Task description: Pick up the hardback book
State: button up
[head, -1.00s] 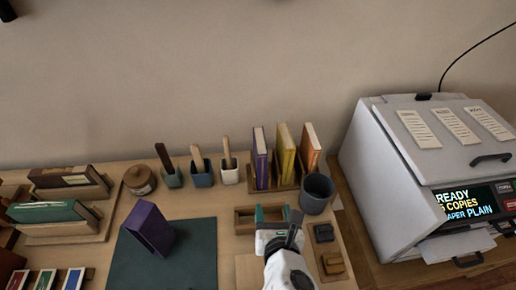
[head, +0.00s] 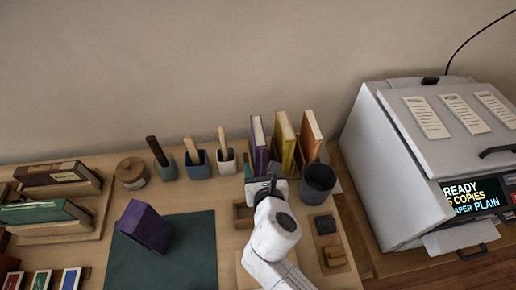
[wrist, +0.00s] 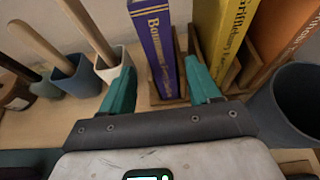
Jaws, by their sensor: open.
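Three upright hardback books stand in a wooden rack (wrist: 234,92) at the back of the desk: a purple one (head: 258,142) at left, a yellow one (head: 284,140) and an orange one (head: 311,136). My gripper (head: 262,182) is in front of the purple book. In the wrist view, my gripper (wrist: 160,85) is open, its teal fingers apart, with the purple book (wrist: 155,45) showing upright between and beyond them. The right finger is near the yellow book (wrist: 224,35). I cannot tell whether the fingers reach past the purple spine.
A dark grey cup (head: 318,182) stands right of my gripper. Small pots with wooden handles, including a white pot (head: 226,162), stand to the left. A purple block-like object (head: 144,226) sits on a dark green mat (head: 190,250). A grey copier (head: 400,170) stands at right.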

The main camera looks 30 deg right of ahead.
aim_at(261, 163)
jog(key=shift+x, duration=1.9)
jog(key=shift+d+r, duration=0.1)
jog(key=shift+d, duration=0.1)
jog(key=shift+c, duration=0.3)
grip_shut()
